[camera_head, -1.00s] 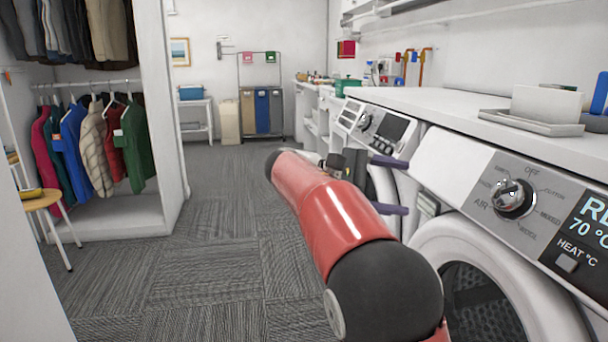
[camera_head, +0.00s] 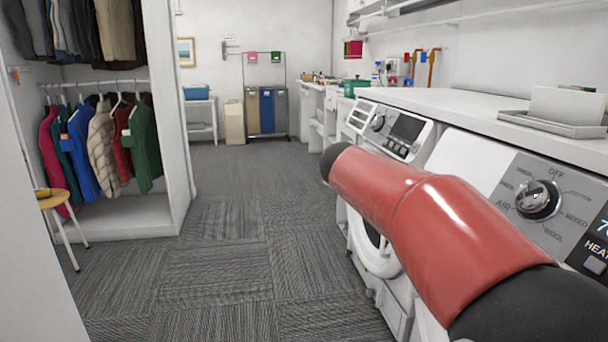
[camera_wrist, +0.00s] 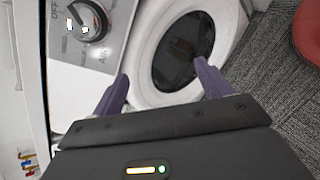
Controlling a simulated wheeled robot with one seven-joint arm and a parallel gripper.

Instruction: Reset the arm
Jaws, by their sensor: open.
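My red arm with black joints reaches across the right side of the head view, in front of the machines. My gripper is hidden there, but it shows in the wrist view (camera_wrist: 160,88) with its two purple fingers spread apart and nothing between them. Beyond the fingers in the wrist view is a white front-loading machine (camera_wrist: 222,12) with a dark round door (camera_wrist: 183,50). Its silver dial (camera_wrist: 88,20) is at the upper left of that view. I cannot tell the exact gap between fingers and machine.
The near machine's dial (camera_head: 538,200) and the farther machine's panel (camera_head: 405,128) stand along the right under a white counter (camera_head: 450,105). A wardrobe with hanging clothes (camera_head: 100,145) and a small stool (camera_head: 52,200) are at the left. The grey carpet (camera_head: 225,240) between is clear.

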